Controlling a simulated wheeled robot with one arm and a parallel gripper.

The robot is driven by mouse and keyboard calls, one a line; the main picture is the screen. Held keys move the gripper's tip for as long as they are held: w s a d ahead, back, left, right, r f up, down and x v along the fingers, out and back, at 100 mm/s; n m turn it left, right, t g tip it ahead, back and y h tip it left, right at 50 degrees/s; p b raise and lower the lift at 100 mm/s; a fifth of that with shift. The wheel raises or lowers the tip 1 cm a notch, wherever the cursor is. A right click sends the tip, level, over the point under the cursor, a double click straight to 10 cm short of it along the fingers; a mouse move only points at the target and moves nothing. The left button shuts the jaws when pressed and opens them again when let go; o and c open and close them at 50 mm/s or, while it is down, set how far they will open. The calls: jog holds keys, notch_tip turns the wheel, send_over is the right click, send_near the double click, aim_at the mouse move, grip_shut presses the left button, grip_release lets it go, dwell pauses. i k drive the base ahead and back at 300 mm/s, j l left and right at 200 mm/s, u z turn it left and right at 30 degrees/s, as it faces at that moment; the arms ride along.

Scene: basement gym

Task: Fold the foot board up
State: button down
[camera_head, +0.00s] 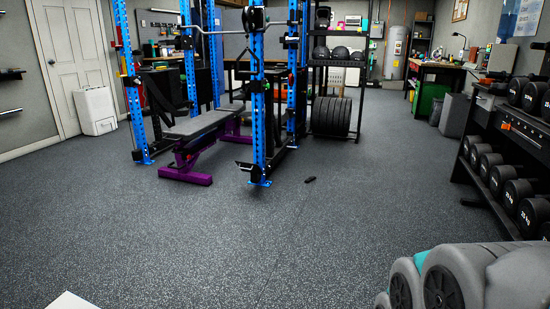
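I cannot make out a foot board for certain in the head view. A purple-framed bench (197,133) with a dark pad stands at the blue power rack (260,120), left of the middle, some way off across the floor. No hinged board shows clearly on it. My gripper is not in view. Grey rounded parts with round dark caps and a bit of teal fill the bottom right corner; they may be my own arm.
A barbell (225,31) spans the rack. A dumbbell rack (500,160) lines the right side. A white bin (96,111) stands by the door (72,52). The near floor is mostly clear.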

aim_at(246, 167)
jog(key=i, duration=1)
jog(key=i+l+u, duration=0.1)
jog(key=i, duration=0.9)
jog(key=i+j+z, duration=0.25)
jog(key=i+j, duration=0.25)
jog(key=i, duration=0.25)
jog(key=i+j+z, duration=0.3)
jog(key=i+j, duration=0.35)
